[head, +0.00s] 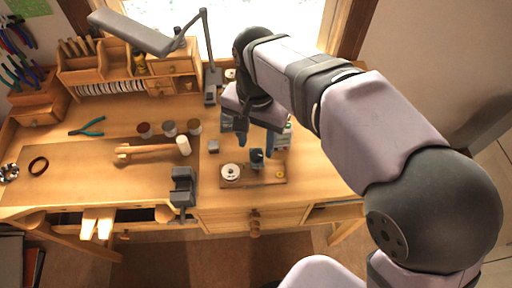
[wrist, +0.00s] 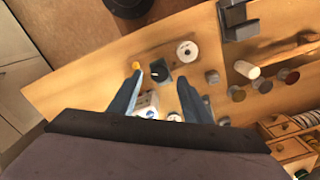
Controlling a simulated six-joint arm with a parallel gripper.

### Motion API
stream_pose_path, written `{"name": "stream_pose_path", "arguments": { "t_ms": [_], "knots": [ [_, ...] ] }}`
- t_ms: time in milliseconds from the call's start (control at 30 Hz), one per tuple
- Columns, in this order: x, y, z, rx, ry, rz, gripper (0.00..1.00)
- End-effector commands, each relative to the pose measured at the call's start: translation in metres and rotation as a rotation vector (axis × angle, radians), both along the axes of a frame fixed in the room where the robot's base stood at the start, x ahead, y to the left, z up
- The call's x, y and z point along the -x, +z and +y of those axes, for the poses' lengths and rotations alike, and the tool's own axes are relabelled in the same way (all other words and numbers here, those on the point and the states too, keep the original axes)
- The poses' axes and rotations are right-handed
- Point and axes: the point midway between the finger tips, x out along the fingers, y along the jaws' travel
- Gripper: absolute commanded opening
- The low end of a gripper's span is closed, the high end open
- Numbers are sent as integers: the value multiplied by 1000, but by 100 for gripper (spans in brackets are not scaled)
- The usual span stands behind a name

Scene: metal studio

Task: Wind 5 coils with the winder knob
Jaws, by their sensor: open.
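The winder stands on a small wooden base (head: 243,184) at the right front of the bench. Its dark upright part (head: 257,158) is in the middle, with a white spool (head: 230,172) to its left and a small yellow piece (head: 280,174) to its right. In the wrist view the dark part (wrist: 159,70), white spool (wrist: 187,51) and yellow piece (wrist: 136,65) also show. Which part is the knob is too small to tell. My gripper (head: 257,143) is open above and behind the winder; its blue fingers (wrist: 160,85) hold nothing.
A grey vise (head: 183,187) is clamped at the bench front, left of the winder. A mallet (head: 160,149), pliers (head: 88,127) and several small jars (head: 169,128) lie further left. A white and green box (head: 282,138) stands close behind the winder, near my gripper.

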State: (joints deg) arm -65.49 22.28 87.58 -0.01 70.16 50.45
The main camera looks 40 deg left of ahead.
Motion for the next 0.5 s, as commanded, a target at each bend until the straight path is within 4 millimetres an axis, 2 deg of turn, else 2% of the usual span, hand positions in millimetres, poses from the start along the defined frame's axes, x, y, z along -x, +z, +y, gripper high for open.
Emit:
{"name": "stream_pose_path", "arguments": {
  "t_ms": [200, 500],
  "knots": [
    [0, -26, -1, 2, -1, 1, 44],
    [0, -41, 0, 0, -1, 0, 44]
  ]
}}
